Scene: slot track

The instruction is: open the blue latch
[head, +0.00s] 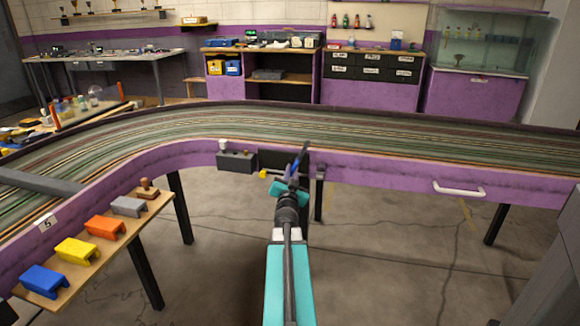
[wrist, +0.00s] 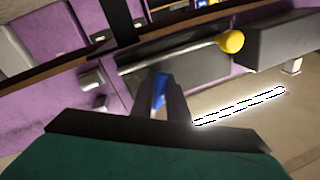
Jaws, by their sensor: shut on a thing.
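The blue latch (wrist: 160,88) shows as a small blue piece between the dark fingers of my gripper (wrist: 160,98) in the wrist view. My gripper is shut on it, and the fingers hide much of it. In the head view my gripper (head: 297,166) is at the purple side of the track, by a dark panel (head: 270,158). A bit of blue (head: 294,169) shows at the fingers there. I cannot tell the latch's exact angle.
A grey box (head: 236,161) with a yellow knob (head: 263,174) is just left of my gripper. A white handle (head: 459,189) is farther right on the purple side. A wooden shelf (head: 150,213) holds coloured blocks at left. The floor below is clear.

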